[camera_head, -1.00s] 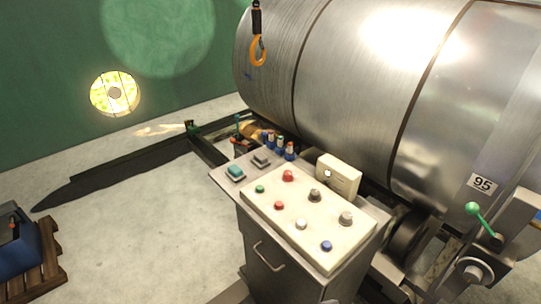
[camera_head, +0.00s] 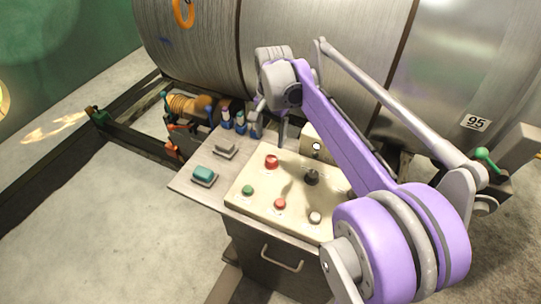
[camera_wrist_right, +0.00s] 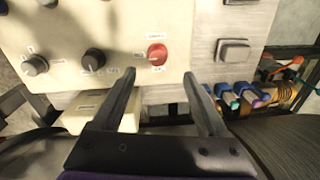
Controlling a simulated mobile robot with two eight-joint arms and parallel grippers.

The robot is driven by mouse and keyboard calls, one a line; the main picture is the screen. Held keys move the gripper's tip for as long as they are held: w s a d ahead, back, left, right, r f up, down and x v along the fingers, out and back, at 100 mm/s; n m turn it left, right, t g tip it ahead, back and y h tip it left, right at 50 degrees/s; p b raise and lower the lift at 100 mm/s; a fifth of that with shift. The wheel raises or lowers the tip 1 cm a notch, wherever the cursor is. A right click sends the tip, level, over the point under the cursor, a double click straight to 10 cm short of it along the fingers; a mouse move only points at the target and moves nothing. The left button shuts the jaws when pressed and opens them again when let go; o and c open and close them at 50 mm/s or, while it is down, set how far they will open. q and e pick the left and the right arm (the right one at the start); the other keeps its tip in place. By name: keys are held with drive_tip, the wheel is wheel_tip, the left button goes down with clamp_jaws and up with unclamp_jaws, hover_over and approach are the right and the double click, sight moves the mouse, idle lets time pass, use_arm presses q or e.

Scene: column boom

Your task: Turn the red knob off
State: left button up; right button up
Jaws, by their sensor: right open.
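The red knob (camera_head: 271,161) sits on the cream control panel (camera_head: 240,203), near its far left corner. The right wrist view shows the knob (camera_wrist_right: 157,54) with small labels around it. My right gripper (camera_head: 270,128) hangs over the far edge of the panel, beyond the knob. In the right wrist view the gripper (camera_wrist_right: 159,75) has its fingers apart with nothing between the tips. The knob appears just past the tips, between their lines, and not touched. My left gripper is not in view.
A black knob (camera_head: 312,177), a red button (camera_head: 280,204), a green button (camera_head: 247,190) and a white button (camera_head: 315,217) share the panel. A teal switch (camera_head: 204,175) and several blue connectors (camera_wrist_right: 230,97) are nearby. A large metal drum (camera_head: 330,40) stands behind.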

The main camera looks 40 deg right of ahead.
sight(271, 159)
drive_tip(key=shift+m, duration=0.3)
drive_tip(key=f, duration=0.7)
drive_tip(key=d+f, duration=0.1)
drive_tip(key=f, duration=0.2)
drive_tip(key=shift+w+f+b, duration=0.25)
drive_tip(key=shift+b, duration=0.05)
clamp_jaws()
